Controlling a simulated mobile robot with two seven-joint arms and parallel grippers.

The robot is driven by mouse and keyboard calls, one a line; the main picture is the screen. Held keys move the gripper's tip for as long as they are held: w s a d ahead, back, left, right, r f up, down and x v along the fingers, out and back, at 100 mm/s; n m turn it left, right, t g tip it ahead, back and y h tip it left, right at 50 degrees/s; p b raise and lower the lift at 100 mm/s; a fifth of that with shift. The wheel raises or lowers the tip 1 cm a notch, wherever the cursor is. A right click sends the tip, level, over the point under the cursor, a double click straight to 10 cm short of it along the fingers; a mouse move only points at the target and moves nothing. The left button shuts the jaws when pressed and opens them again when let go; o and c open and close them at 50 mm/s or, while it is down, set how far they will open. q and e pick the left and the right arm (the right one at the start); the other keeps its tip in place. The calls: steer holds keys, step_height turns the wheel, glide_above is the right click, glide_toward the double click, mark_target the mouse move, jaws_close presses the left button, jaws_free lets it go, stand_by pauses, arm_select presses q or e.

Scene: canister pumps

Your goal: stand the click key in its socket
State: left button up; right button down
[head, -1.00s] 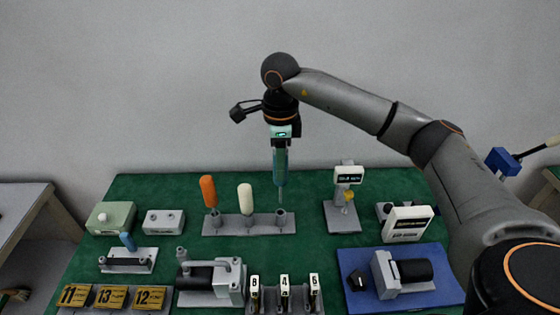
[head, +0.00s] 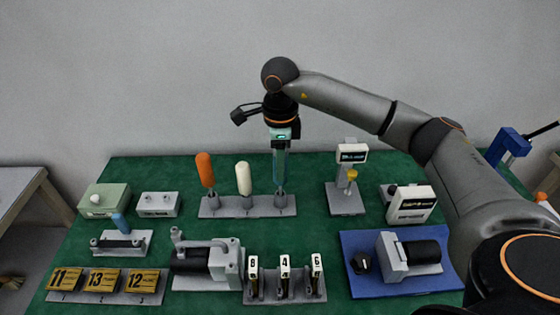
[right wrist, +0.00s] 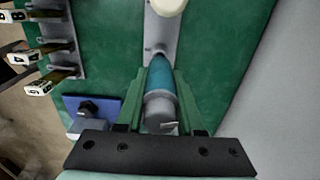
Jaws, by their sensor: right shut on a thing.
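The click key (head: 280,168) has a teal handle and stands upright at the right end of the grey three-socket rack (head: 231,207). My right gripper (head: 280,150) is shut on its handle from above. The lower end of the key meets the right-hand socket (head: 281,201), and its thin shaft appears to be mostly inside; the exact depth is hidden. In the right wrist view the teal handle (right wrist: 161,76) lies between the two green fingers, its far end over the rack. My left gripper is not in view.
An orange-handled key (head: 205,169) and a white-handled key (head: 243,178) stand in the rack's other sockets. A grey stand with a display (head: 352,154) is to the right. A pump (head: 207,262) and number tags (head: 284,268) are in front.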

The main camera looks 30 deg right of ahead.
steer(key=shift+f, duration=0.45)
steer(key=shift+f+b, duration=0.35)
steer(key=shift+b, duration=0.05)
stand_by(0.4)
steer(key=shift+c, duration=2.3)
jaws_free()
